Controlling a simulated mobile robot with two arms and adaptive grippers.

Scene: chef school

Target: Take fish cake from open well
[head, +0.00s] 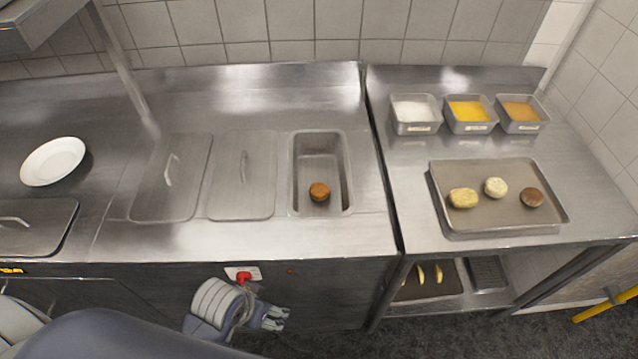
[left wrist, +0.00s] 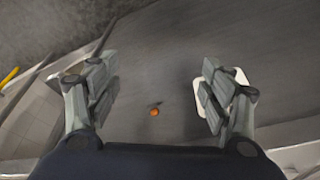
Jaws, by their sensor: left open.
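The fish cake (head: 319,191) is a small round brown patty. It lies on the floor of the open well (head: 321,158), near the well's front end, in the steel counter in the head view. My left gripper (head: 277,318) is in front of the counter and below its top edge, apart from the well and the fish cake. In the left wrist view the left gripper (left wrist: 158,100) has its fingers spread wide with nothing between them. The fish cake and well are not recognisable in that view. My right gripper is not seen.
Two closed lids (head: 243,176) (head: 171,178) lie left of the well. A white plate (head: 53,161) is farther left. On the right table stand a tray (head: 480,222) with three patties and three small containers (head: 416,115) behind it. A red knob (head: 243,276) is on the counter front.

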